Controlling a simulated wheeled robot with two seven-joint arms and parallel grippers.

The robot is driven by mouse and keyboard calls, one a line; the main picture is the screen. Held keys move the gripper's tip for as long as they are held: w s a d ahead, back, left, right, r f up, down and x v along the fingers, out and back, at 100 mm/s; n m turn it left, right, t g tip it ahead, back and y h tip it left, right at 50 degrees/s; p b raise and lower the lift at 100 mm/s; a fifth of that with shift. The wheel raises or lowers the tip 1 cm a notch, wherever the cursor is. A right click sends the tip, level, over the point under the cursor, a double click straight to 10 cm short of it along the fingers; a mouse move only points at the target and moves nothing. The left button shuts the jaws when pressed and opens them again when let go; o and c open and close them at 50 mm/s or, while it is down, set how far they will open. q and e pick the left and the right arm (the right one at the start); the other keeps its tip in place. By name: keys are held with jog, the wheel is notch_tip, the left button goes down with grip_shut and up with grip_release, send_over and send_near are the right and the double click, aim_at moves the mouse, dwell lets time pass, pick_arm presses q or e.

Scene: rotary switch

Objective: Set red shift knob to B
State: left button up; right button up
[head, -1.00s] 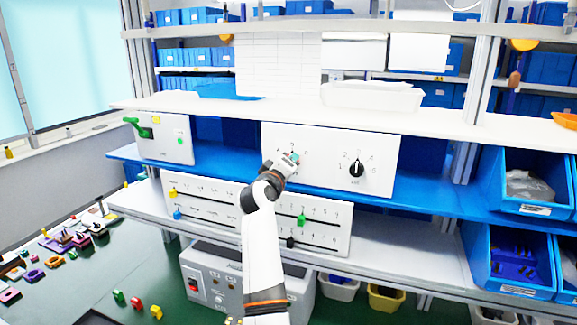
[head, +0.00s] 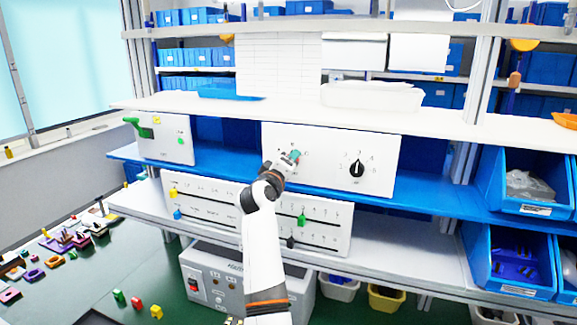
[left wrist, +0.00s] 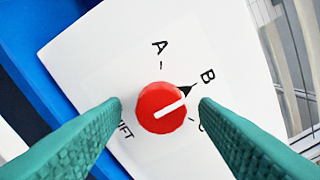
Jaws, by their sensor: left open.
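The red shift knob (left wrist: 162,107) sits on a white panel in the left wrist view, with printed letters A, B and, partly hidden by a finger, what looks like C. A white line on its face points to the upper right, between B and the C-like letter. A black pointed shape at its edge aims near the B tick. My left gripper (left wrist: 160,106) is open, its green fingers on either side of the knob with visible gaps. In the head view, my left gripper (head: 290,160) is at the upper panel and hides the knob.
On the same panel (head: 330,177), a black rotary knob (head: 357,169) stands to the right. A box with a green handle (head: 138,127) is at the left. A slider panel (head: 335,237) lies below. Blue bins (head: 535,210) stand at the right.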

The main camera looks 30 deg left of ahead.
pick_arm(q)
jog(key=shift+s+f, duration=0.1)
jog(key=shift+s, duration=0.05)
jog(key=shift+s+d+b, duration=0.15)
jog(key=shift+s+b, duration=0.2)
jog(key=shift+b, duration=0.05)
jog(key=b+v, duration=0.5)
jog(key=v, duration=0.6)
